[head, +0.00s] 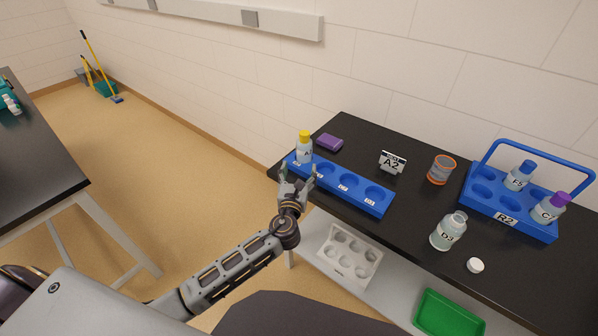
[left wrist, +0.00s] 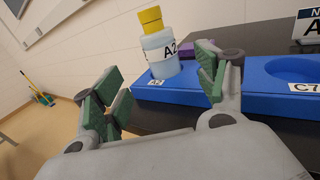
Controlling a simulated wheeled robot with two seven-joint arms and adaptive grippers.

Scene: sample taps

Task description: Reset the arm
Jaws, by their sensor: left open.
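My left arm reaches in from the left in the head view, and its gripper (head: 296,182) is at the front edge of the blue rack near its left end. In the left wrist view the gripper (left wrist: 160,100) is open, its green-padded fingers apart with nothing between them. A bottle with a yellow cap (head: 305,148) stands upright in the leftmost place of the blue rack (head: 325,183). In the left wrist view this bottle (left wrist: 160,52) reads A2 and stands just beyond the fingers. My right gripper is not in view.
On the black bench stand a purple block (head: 329,142), an A2 sign (head: 392,162), an orange-rimmed cup (head: 441,169), an uncapped D3 bottle (head: 447,232), a white cap (head: 475,265) and blue carrier R2 (head: 512,228). Below are a white rack (head: 335,265) and green tray (head: 440,318).

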